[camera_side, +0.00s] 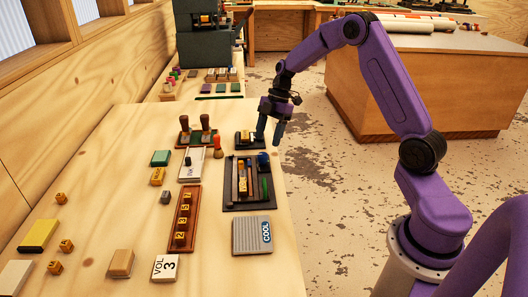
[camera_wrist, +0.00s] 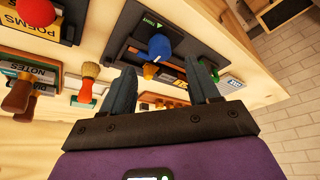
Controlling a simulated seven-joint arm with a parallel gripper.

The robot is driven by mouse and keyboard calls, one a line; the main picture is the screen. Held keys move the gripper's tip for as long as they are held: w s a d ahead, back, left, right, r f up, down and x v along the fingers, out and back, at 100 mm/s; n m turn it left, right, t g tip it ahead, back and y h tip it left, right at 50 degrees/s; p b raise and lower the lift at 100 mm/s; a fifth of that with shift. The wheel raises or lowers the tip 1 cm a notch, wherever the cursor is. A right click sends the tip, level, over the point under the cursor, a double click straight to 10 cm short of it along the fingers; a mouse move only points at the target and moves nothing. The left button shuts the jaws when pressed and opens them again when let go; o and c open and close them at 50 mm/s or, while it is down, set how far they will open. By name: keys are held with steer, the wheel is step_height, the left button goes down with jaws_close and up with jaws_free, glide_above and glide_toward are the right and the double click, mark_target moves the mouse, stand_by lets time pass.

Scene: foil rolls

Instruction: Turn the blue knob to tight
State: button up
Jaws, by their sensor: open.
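The blue knob (camera_side: 263,158) sits at the far right corner of a dark tray (camera_side: 232,207) on the bench. It also shows in the wrist view (camera_wrist: 160,47), beside a black plate with small green lettering (camera_wrist: 150,21) that is hard to read. My gripper (camera_side: 270,132) is open and empty, fingers pointing down, above and beyond the knob near the bench's right edge. In the wrist view the fingertips (camera_wrist: 162,68) stand apart on either side of the line to the knob. They do not appear to touch it. The knob's turn position cannot be told.
The tray holds several bars. A grey COOL block (camera_side: 251,236) lies in front. Free air lies right of the bench edge.

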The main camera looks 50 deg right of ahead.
mark_target(263, 154)
steer(key=shift+x, duration=3)
steer(key=c, duration=1)
